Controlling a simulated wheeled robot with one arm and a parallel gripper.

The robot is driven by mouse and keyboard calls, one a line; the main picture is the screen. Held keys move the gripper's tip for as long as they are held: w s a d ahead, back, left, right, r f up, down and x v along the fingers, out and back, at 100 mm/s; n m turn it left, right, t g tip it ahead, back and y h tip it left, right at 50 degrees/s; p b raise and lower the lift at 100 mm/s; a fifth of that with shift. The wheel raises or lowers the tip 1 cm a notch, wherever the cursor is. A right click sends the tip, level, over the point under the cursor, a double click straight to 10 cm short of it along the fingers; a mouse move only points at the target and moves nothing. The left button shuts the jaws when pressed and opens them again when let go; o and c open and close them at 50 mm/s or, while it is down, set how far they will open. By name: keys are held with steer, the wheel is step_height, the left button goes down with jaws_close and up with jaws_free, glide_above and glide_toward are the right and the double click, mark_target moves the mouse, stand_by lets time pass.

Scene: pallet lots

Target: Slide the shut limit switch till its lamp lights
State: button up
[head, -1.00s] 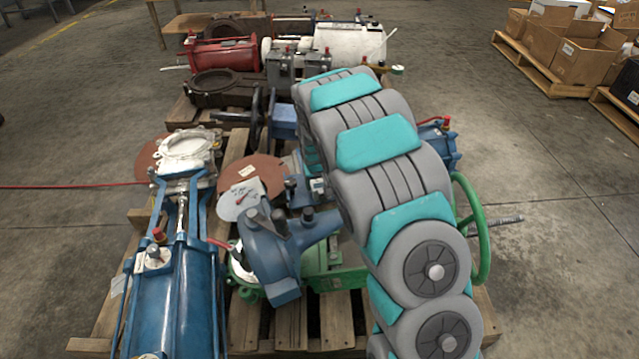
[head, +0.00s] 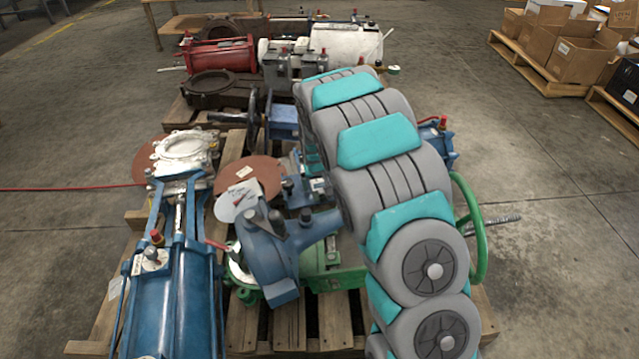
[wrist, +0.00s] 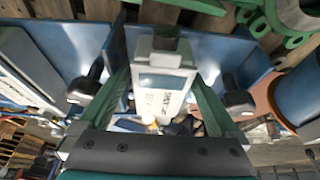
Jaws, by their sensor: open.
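A pale grey box (wrist: 162,96) with a dark window and a printed label is in the middle of the wrist view; it looks like the limit switch. The label is upside down and I cannot read it surely. A black knob (wrist: 166,38) shows at its far end. My gripper (wrist: 160,73) is open, with one dark green finger on each side of the box. I cannot tell whether either finger touches it. A small orange-yellow spot (wrist: 150,120) shows at the near end; I cannot tell whether it is a lamp. In the head view my arm hides the gripper.
In the head view, a blue cylinder actuator (head: 172,300) lies at left on the pallet, a green handwheel (head: 478,235) stands at right, and red and white actuators (head: 222,56) stand behind. Open floor lies to the right.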

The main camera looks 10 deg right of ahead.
steer(key=shift+v, duration=3.9)
steer(key=shift+s, duration=0.15)
